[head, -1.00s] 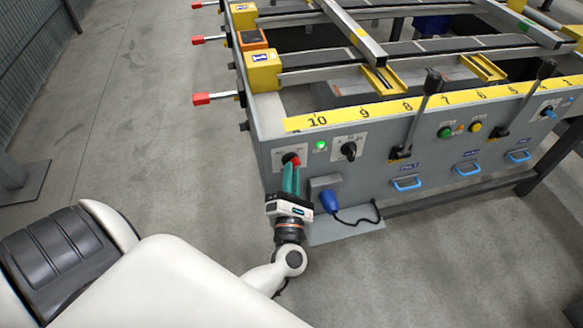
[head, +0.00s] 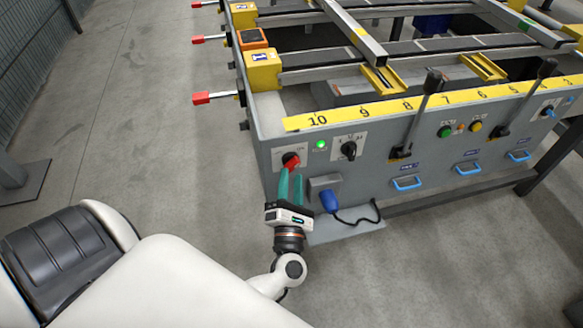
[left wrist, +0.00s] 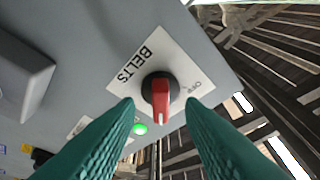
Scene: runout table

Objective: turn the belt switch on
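The belt switch (head: 291,161) is a red handle on a black round base, on a white plate at the left end of the grey table's front panel. In the left wrist view the switch (left wrist: 160,95) sits under the word BELTS, its red handle pointing toward the picture's bottom. In the left wrist view the handle shows between and beyond the fingertips, with no clear contact. My right gripper is out of view.
A lit green lamp (head: 321,144) and a black rotary knob (head: 348,150) are right of the switch. A blue plug (head: 329,201) with a cable hangs below. Black levers (head: 430,85) stand further right. Red-tipped handles (head: 203,98) stick out left.

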